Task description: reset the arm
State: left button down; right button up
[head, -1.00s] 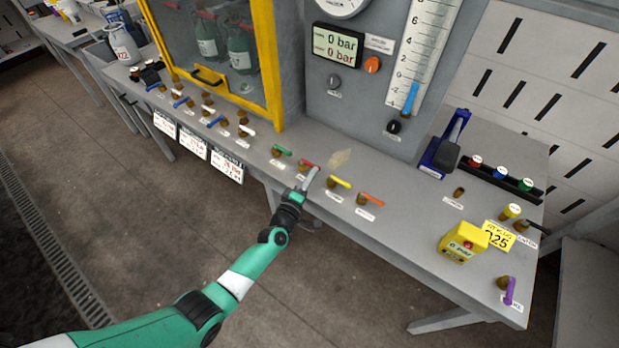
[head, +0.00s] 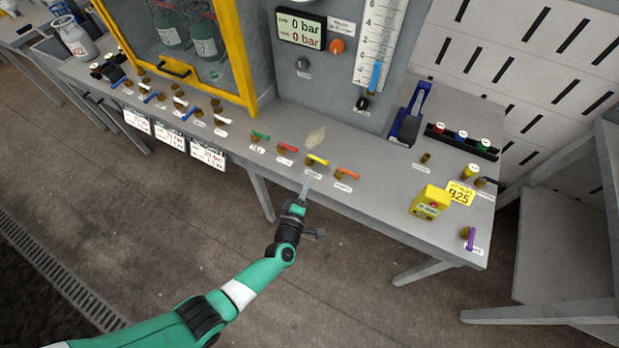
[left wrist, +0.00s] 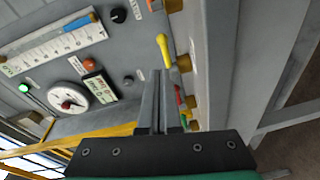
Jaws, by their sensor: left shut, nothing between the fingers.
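My left gripper (head: 305,188) is shut and empty at the end of the green and white arm. In the head view its tip overlaps the front edge of the grey bench (head: 380,190), just below the yellow-handled valve (head: 317,161). In the left wrist view the shut fingers (left wrist: 157,88) point along the bench, with the yellow handle (left wrist: 163,47) close beyond the tips. I cannot tell whether the tips touch anything. My right gripper does not show in either view.
Green (head: 260,135), red (head: 288,147) and orange (head: 347,173) valve handles line the bench edge. A yellow box (head: 430,201) and a purple handle (head: 469,239) stand farther right. A yellow-framed cabinet (head: 245,60) stands behind. The floor before the bench is open.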

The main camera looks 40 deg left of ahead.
pick_arm(q)
jog(key=shift+w+d, duration=0.15)
jog(key=shift+d, duration=0.2)
jog(key=shift+r, duration=0.1)
